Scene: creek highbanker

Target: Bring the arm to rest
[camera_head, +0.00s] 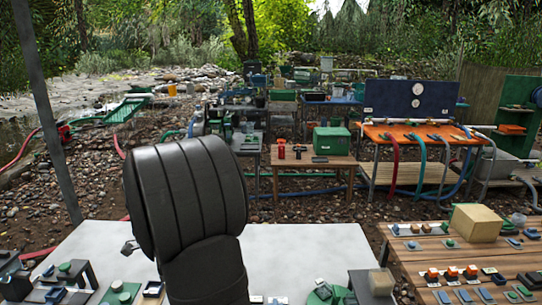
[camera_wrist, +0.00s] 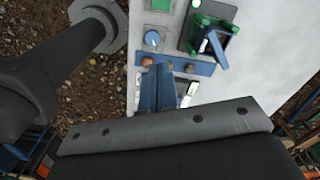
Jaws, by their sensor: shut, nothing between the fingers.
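My arm shows in the head view as a thick black ribbed link (camera_head: 187,195) in front of the pale table (camera_head: 300,245). It hides part of that table and the ground behind. My gripper is not visible in the head view. In the wrist view my gripper (camera_wrist: 158,75) shows as two blue fingers side by side, shut and empty, beyond a grey bolted bar. The fingers point toward a blue strip with round knobs (camera_wrist: 190,64) on the pale surface. I cannot tell whether they touch it.
Small switches and a green-topped button (camera_head: 124,290) line the pale table's front edge. A wooden table (camera_head: 450,262) at the right carries a tan block (camera_head: 477,222) and several switches. A grey post (camera_head: 45,110) stands at the left. The pale table's middle right is bare.

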